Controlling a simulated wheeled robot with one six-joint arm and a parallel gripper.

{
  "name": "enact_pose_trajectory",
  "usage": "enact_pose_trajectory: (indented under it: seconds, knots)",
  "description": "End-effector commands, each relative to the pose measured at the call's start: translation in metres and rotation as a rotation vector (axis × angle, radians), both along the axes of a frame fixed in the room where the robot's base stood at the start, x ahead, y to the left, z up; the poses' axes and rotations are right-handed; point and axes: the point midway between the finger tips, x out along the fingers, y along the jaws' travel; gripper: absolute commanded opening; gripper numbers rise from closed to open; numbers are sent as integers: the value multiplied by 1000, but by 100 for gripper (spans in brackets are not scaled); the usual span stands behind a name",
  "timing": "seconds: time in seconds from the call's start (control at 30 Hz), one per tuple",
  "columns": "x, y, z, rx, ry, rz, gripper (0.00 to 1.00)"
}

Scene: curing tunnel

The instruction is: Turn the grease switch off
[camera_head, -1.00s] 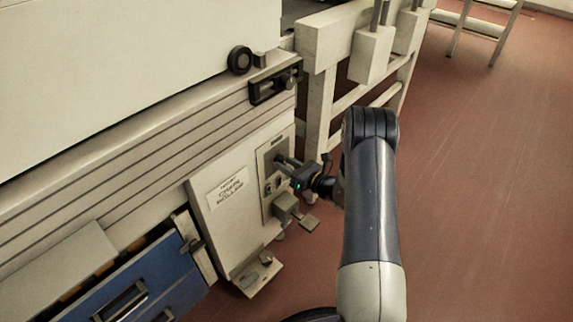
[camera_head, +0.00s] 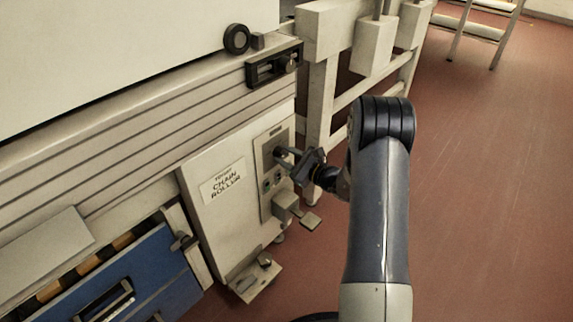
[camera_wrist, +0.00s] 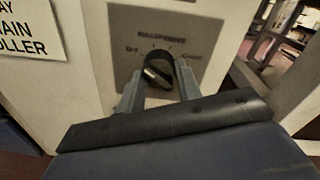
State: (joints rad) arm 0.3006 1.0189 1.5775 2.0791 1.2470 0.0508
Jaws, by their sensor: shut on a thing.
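A dark rotary knob (camera_wrist: 157,72) sits on a grey switch plate (camera_wrist: 205,20) in the wrist view, under blurred lettering with marks to either side. My gripper (camera_wrist: 158,88) is shut on this knob, one grey finger on each side of it. The knob's pointer is partly hidden, so its setting is hard to read. In the head view the plate (camera_head: 267,150) is on the front of a cream box, and my gripper (camera_head: 287,157) reaches its upper part from the right. The plate's lettering is too blurred to confirm that this is the grease switch.
Small buttons (camera_head: 268,184) and a jutting grey block (camera_head: 287,205) are below the knob. A blue drawer (camera_head: 130,285) is lower left. Cream rails (camera_head: 322,105) stand behind; open floor (camera_head: 480,190) is at right.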

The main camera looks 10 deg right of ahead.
Motion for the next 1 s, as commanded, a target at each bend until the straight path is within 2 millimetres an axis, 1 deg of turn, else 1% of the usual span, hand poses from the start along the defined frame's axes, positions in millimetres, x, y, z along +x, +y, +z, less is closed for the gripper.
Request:
enact_pose_trajectory:
  seconds: [0.03, 0.2, 0.4, 0.9, 0.93, 1.0]
  knots:
    - [0, 0, -4, -24, -18, 2, 10]
    - [0, 0, -3, -96, -68, 2, 10]
    - [0, 0, -1, -143, -103, 2, 10]
    - [0, 0, 0, -158, -114, 2, 10]
    - [0, 0, 0, -158, -114, 2, 34]
    - [0, 0, 0, -158, -114, 2, 40]
